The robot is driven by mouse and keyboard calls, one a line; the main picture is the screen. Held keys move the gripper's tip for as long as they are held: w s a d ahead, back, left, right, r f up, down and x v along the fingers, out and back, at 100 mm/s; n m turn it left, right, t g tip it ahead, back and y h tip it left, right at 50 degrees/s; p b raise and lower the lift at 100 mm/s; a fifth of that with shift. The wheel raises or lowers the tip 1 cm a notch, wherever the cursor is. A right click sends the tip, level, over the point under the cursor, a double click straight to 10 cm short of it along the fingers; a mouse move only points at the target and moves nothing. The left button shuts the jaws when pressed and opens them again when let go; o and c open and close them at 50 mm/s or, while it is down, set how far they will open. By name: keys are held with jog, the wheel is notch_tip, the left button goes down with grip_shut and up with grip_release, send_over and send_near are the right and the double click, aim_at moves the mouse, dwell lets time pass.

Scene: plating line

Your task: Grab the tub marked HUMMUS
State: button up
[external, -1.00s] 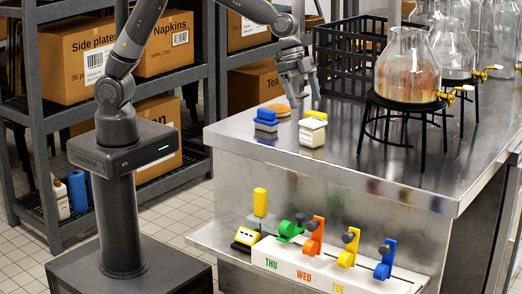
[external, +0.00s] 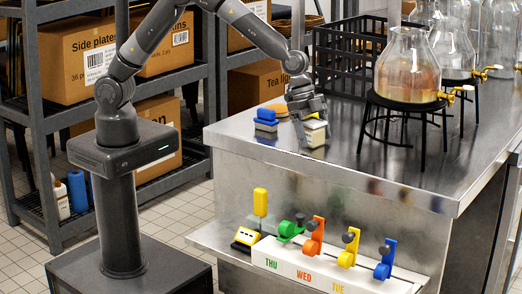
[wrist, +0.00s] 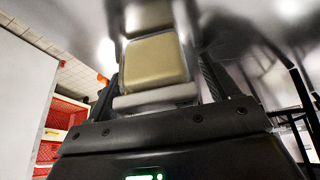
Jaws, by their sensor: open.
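A small cream-white tub (external: 313,138) stands near the front edge of the steel counter (external: 270,146); no lettering on it is legible. My gripper (external: 309,118) points down over it, with its fingers at the tub's upper part. In the wrist view a beige block-like surface (wrist: 153,60), apparently this tub, lies between the fingers. The jaws are open, and I cannot tell whether they touch it. A blue and white tub (external: 265,125) stands just to the left. The gripper partly hides the cream-white tub's top and a yellow item behind it.
A tan round item (external: 277,109) lies behind the blue tub. A black crate (external: 345,65) stands at the back. Glass dispensers on black stands (external: 405,101) are to the right. The counter's front right is clear.

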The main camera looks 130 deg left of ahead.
jog(key=shift+c, duration=0.4)
jog(key=c, duration=1.1)
jog(key=shift+r, duration=0.15)
